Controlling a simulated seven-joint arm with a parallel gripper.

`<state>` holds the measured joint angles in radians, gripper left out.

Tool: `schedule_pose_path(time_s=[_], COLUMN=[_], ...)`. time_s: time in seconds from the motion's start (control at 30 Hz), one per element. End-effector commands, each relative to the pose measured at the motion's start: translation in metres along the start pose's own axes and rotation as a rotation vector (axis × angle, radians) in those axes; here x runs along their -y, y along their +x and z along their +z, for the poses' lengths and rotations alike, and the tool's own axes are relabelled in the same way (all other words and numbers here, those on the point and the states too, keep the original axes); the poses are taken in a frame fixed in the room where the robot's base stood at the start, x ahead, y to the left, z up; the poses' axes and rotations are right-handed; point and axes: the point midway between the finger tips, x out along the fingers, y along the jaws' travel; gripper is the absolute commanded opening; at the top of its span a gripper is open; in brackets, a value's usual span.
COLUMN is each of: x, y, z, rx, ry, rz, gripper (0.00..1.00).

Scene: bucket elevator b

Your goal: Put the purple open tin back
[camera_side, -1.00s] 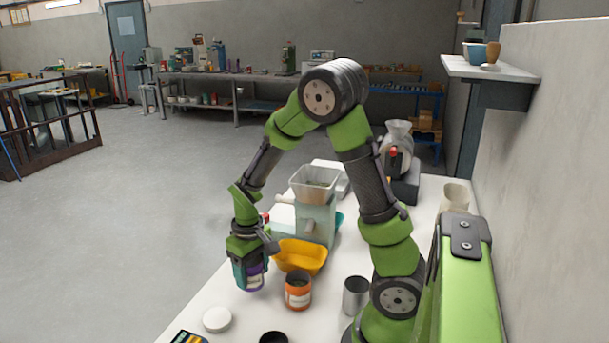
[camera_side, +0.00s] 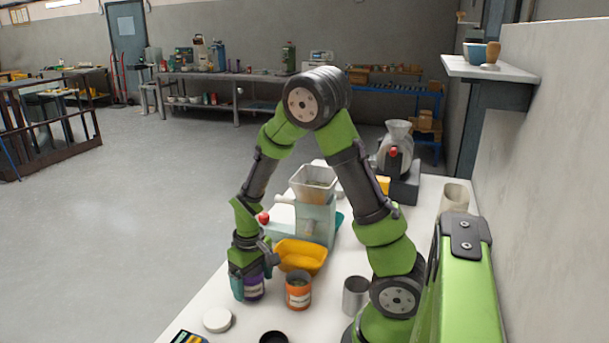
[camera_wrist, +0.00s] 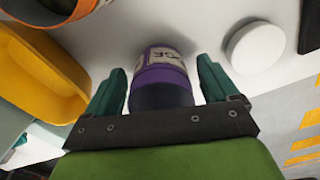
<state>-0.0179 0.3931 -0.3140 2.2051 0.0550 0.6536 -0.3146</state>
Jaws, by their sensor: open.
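The purple open tin (camera_side: 254,287) stands upright on the white table near its left edge in the side view. In the wrist view the purple tin (camera_wrist: 162,78) with its pale label lies between the two teal fingers of my gripper (camera_wrist: 155,85). My gripper (camera_side: 252,280) is open, with a visible gap between each finger and the tin. In the side view the fingers hide part of the tin. Its inside cannot be seen.
An orange tin (camera_side: 298,291) stands just right of the purple one. A yellow tray (camera_side: 301,256) is behind, a white lid (camera_side: 217,320) in front, and a metal cup (camera_side: 356,296) further right. A mill with a hopper (camera_side: 315,205) stands behind the tray.

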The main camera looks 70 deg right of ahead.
Motion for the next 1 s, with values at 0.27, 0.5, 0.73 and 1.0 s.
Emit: schedule_pose_path(time_s=[0.27, 0.5, 0.73, 1.0], x=[0.001, 0.001, 0.000, 0.020], y=[-0.028, -0.081, -0.115, -0.149], z=[-0.001, -0.002, -0.001, 0.014], rx=[-0.006, -0.007, -0.002, -0.090], ry=[-0.001, -0.001, 0.000, 0.007], rz=[-0.002, -0.003, -0.001, -0.080], gripper=[0.88, 0.88, 0.88, 0.88])
